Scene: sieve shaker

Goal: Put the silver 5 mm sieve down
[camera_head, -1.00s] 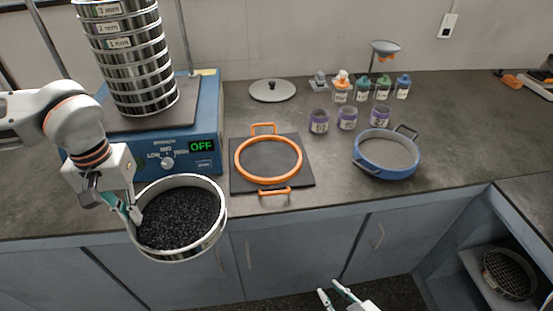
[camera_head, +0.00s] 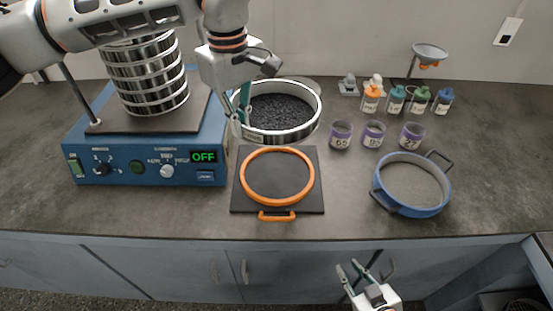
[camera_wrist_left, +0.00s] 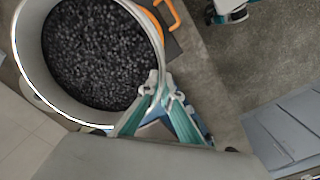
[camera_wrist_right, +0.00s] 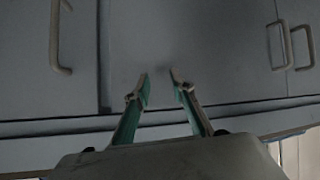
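The silver sieve (camera_head: 283,135), full of black granules (camera_head: 278,111), is held up by its rim in my left gripper (camera_head: 240,112). In the head view it appears over the back part of the black pad with the orange ring. Its gap to the surface below cannot be judged exactly. In the left wrist view the fingers (camera_wrist_left: 163,95) pinch the near wall of the sieve (camera_wrist_left: 35,75), which looks roughly level. My right gripper (camera_head: 358,281) is open and empty in front of the cabinets, and it also shows in the right wrist view (camera_wrist_right: 160,82).
The black pad (camera_head: 311,199) bears an orange ring (camera_head: 313,175) with a handle. The blue shaker (camera_head: 150,190) with a sieve stack (camera_head: 150,75) stands left, reading OFF. A blue pan (camera_head: 410,211), purple-rimmed jars (camera_head: 373,134) and bottles (camera_head: 396,101) stand right. The front counter is clear.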

